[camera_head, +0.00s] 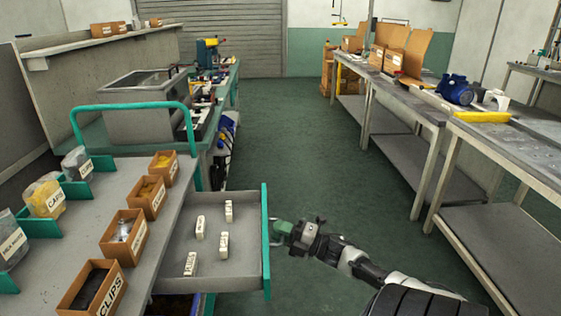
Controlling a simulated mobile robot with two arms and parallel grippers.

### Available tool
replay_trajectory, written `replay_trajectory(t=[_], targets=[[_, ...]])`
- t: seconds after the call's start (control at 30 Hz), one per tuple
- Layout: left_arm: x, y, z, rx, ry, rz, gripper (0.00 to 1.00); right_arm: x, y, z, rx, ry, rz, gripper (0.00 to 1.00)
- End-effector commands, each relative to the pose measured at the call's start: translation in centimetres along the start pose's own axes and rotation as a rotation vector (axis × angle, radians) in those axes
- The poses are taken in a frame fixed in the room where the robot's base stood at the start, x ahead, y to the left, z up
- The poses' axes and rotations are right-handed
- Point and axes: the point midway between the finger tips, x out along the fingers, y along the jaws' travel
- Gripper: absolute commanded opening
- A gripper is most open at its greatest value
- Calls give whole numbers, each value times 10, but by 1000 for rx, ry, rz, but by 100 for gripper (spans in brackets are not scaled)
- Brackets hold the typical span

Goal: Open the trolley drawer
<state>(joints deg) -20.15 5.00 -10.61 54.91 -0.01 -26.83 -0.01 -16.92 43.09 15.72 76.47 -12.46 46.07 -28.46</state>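The trolley (165,218) stands at the left, with a grey top and a green rail. Its drawer (220,262) is pulled out to the right, and its grey inside shows. Several small white labelled blocks stand in the drawer. The drawer has a green front panel (265,240) with a handle (273,242) on its outer side. My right gripper (282,230) reaches in from the lower right and is at this handle. Its fingers look closed around it, though the grip is small in view. My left gripper is not in view.
Open boxes of small parts, one labelled clips (92,287), and clear bins (45,198) stand on the trolley top. A workbench (215,85) lies behind the trolley. Long grey tables (420,110) line the right side. The green floor (300,130) between is clear.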

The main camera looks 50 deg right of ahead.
Motion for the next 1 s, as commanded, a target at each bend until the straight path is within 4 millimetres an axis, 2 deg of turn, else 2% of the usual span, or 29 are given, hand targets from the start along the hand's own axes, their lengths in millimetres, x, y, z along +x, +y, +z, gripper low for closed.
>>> replay_trajectory(t=[0.17, 0.5, 0.63, 0.8, 1.0], targets=[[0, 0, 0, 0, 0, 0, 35, -10, -1, 0, 1, -1, -1, 23], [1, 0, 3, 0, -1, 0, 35, -75, -1, 0, 1, -3, -3, 23], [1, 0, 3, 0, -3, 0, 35, -95, -1, 0, 1, -2, -2, 23], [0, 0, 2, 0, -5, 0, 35, -107, -1, 0, 0, -1, -1, 23], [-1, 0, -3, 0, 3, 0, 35, -108, 0, 0, 0, 0, 0, 23]])
